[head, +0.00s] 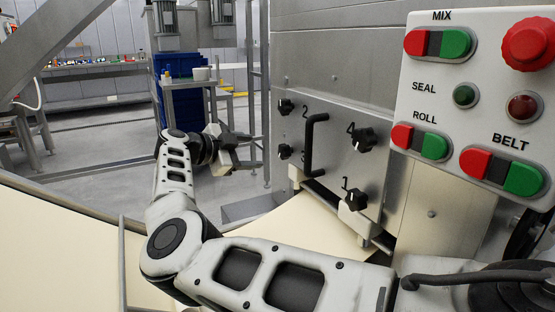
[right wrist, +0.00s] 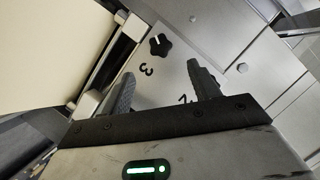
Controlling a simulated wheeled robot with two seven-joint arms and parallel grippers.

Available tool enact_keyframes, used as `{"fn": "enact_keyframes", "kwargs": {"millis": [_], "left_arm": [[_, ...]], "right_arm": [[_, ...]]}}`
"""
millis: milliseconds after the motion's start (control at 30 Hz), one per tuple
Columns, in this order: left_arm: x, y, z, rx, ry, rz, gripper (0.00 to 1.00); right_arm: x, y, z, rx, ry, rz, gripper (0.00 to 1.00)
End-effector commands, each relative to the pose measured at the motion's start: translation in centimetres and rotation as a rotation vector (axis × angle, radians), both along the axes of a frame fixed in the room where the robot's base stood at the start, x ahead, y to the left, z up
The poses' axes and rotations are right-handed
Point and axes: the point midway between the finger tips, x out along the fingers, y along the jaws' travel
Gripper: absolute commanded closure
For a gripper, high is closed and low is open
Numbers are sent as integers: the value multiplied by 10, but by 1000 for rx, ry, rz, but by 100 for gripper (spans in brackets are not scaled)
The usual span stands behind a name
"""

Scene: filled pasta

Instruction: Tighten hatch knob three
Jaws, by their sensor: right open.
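The hatch (head: 335,155) is a grey metal plate with a black bar handle (head: 313,145) and black knobs at its corners. Hatch knob three (head: 284,151) is at its lower left; in the right wrist view it is a dark lobed knob (right wrist: 158,45) beside the printed 3. My right gripper (head: 250,150) is left of the hatch, pointing at it, open and empty. In the right wrist view its fingers (right wrist: 162,88) stand apart, with knob three beyond them and not between them. A partly hidden numeral shows near the right finger. My left gripper is out of view.
Knobs two (head: 285,106), four (head: 363,139) and one (head: 355,199) sit on the same hatch. A button panel (head: 475,100) juts out at the right. A cream surface (head: 300,222) lies below the hatch. A small table (head: 190,84) stands behind my right arm.

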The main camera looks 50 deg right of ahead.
Motion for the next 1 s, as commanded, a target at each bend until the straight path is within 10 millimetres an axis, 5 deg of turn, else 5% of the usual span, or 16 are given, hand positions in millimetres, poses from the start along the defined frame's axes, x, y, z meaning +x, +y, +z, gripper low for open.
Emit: {"fn": "enact_keyframes", "kwargs": {"millis": [133,267,600,967,1000], "left_arm": [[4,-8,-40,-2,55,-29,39],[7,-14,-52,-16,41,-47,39],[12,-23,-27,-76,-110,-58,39],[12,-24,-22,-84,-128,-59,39],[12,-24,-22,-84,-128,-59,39]], "right_arm": [[-2,-31,-16,0,-2,-4,39],[-4,-58,-25,0,-2,-2,39],[-5,-103,-34,-1,-1,0,39],[-5,-107,-33,-1,0,1,39],[-5,-107,-33,-1,0,1,47]]}}
